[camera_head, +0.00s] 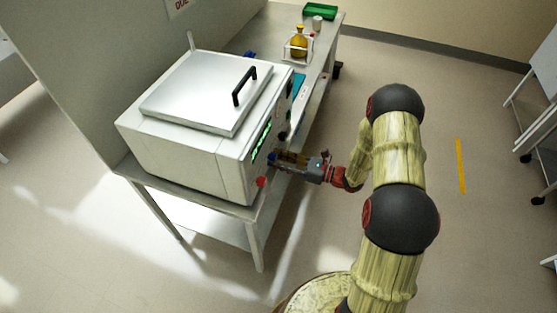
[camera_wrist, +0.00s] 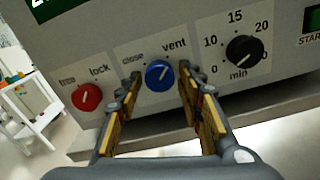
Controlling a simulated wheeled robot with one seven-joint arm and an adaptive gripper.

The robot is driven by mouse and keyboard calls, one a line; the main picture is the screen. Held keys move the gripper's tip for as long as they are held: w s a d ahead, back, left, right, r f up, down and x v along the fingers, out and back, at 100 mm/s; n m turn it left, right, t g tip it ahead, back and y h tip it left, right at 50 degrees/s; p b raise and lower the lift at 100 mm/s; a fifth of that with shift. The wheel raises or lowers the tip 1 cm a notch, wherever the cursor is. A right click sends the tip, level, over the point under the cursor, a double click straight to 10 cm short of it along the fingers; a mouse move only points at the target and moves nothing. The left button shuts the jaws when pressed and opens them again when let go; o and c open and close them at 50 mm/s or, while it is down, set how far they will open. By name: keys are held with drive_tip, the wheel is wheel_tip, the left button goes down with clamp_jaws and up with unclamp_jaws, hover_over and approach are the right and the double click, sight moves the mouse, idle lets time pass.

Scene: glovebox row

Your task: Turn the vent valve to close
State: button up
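The vent valve is a blue knob (camera_wrist: 159,75) on the front panel of a white box-shaped machine (camera_head: 178,160). Its white pointer line tilts up and right, toward the word "vent"; the word "close" is at its upper left. My gripper (camera_wrist: 158,88) is open, with one finger on each side of the blue knob, apart from it. In the head view my gripper (camera_head: 275,158) reaches the machine's front from the right, and hides most of the blue knob.
A red knob (camera_wrist: 87,97) marked "free" and "lock" is left of the valve. A black timer knob (camera_wrist: 243,50) and a green start button (camera_wrist: 313,18) are to the right. A flask (camera_head: 299,43) and a green tray (camera_head: 320,11) stand farther along the bench.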

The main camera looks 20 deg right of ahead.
drive_tip(key=c, duration=0.9)
drive_tip(key=shift+o, duration=0.2)
drive_tip(key=shift+n, duration=0.3)
drive_tip(key=n+b, duration=0.1)
drive_tip(key=n, duration=0.3)
drive_tip(key=shift+d+f, duration=0.1)
drive_tip(key=n+b, duration=0.2)
drive_tip(key=n, duration=0.3)
drive_tip(key=shift+w, duration=0.15)
drive_tip(key=n+b, duration=0.3)
drive_tip(key=n, duration=0.1)
drive_tip(key=shift+n, duration=0.3)
drive_tip(key=shift+n+b, duration=1.25)
drive_tip(key=shift+n, duration=0.55)
drive_tip(key=shift+r, duration=0.2)
